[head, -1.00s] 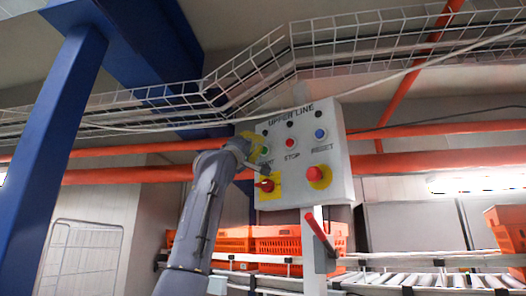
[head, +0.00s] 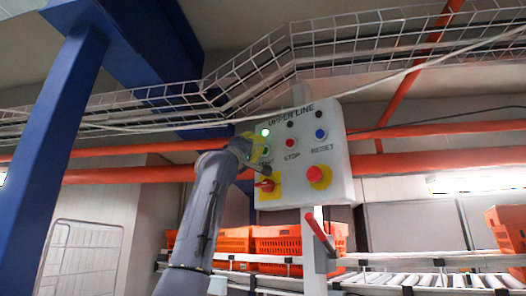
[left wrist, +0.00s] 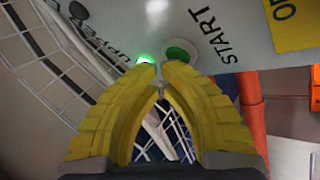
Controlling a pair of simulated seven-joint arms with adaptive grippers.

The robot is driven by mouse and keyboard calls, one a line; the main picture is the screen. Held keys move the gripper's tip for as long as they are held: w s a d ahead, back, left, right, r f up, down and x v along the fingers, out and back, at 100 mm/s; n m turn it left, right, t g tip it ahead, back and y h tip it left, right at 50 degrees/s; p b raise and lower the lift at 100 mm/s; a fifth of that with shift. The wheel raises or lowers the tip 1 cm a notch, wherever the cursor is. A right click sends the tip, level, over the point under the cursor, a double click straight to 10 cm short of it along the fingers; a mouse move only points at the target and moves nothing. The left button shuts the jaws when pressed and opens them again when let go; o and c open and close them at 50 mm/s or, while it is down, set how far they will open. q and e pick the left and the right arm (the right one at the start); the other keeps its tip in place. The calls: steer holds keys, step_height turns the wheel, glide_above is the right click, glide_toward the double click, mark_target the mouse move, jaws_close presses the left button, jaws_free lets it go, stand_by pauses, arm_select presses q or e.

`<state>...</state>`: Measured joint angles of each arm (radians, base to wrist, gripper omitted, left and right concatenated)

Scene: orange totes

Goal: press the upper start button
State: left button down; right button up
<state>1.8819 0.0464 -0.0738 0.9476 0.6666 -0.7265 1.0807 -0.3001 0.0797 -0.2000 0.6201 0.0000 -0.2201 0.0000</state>
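The white control panel (head: 338,150) labelled "UPPER LINE" faces me in the head view. Its green start button (head: 266,149) is on the left side, partly behind my left gripper. In the left wrist view the start button (left wrist: 180,51) is beside the word "START", just beyond the fingertips. A green lamp (head: 266,132) above it is lit and also glows in the left wrist view (left wrist: 147,60). My left gripper (head: 254,140) has yellow fingers with tips together and nothing between them. Whether they touch the button I cannot tell. My right gripper is not in view.
The panel also has a red stop button (head: 290,143), a blue reset button (head: 320,134), a red emergency knob (head: 315,174) and a red rotary switch (head: 265,185). A blue column (head: 50,150) stands left. Orange totes (head: 277,241) sit on the conveyor below.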

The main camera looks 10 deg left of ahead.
arm_select(q)
steer(key=shift+s+a, duration=0.35)
steer(key=shift+s, duration=0.4)
steer(key=shift+s+a, duration=0.4)
steer(key=shift+s, duration=0.35)
steer(key=shift+s+a, duration=0.35)
steer(key=shift+s, duration=0.4)
steer(key=shift+s+a, duration=0.4)
steer(key=shift+s, duration=0.35)
steer(key=shift+f, duration=0.1)
